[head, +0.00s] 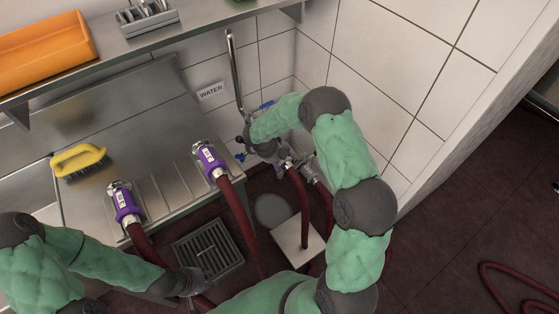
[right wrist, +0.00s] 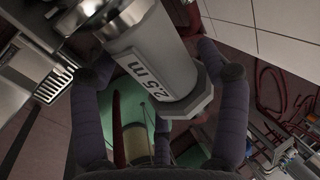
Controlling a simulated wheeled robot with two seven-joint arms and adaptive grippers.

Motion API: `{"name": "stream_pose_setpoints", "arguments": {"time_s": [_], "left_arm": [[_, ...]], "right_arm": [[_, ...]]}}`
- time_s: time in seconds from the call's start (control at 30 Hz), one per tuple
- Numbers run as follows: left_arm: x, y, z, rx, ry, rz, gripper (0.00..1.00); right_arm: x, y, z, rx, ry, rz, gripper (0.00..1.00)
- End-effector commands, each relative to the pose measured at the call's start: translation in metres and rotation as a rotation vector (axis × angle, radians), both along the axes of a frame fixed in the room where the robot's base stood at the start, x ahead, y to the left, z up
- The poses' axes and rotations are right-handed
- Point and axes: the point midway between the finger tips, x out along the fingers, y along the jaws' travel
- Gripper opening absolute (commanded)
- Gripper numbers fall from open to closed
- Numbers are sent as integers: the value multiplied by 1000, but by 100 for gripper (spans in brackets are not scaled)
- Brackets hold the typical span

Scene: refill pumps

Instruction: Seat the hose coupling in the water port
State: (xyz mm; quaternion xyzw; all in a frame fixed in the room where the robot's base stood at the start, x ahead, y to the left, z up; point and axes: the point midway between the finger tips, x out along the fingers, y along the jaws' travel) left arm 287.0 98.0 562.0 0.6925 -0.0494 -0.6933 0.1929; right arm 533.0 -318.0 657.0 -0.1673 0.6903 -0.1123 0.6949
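A grey metal hose coupling marked "2.5 m" (right wrist: 158,75) fills the middle of the right wrist view. The fingers of my right gripper (right wrist: 160,75) lie on both sides of it and appear closed on it. In the head view, my right gripper (head: 283,156) is low by the tiled wall, under the WATER sign (head: 211,91). A metal coupling end (head: 305,171) with dark red hose shows beside it. The water port cannot be made out clearly behind my arm. My left gripper (head: 188,281) is low at the left; its fingers are too small to read.
Two purple-banded couplings (head: 124,203) (head: 210,159) stand at the edge of the steel drainboard (head: 140,150), their hoses hanging down. A yellow brush (head: 79,160) lies there. A vertical pipe (head: 234,70) runs along the wall. A floor drain (head: 208,250) and white box (head: 297,241) are below.

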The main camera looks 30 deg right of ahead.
Motion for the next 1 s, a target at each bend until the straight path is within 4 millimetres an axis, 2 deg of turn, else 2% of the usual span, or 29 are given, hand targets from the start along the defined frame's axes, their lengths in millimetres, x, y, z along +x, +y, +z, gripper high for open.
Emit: {"name": "stream_pose_setpoints", "arguments": {"time_s": [0.33,0.47,0.57,1.0], "left_arm": [[0,0,0,0,0,0,40],[0,0,0,0,0,0,40],[0,0,0,0,0,0,40],[0,0,0,0,0,0,40]], "right_arm": [[-2,1,-1,1,5,0,88],[-1,3,5,1,1,0,88],[0,8,17,1,-1,0,88],[-2,39,92,0,0,1,88]]}}
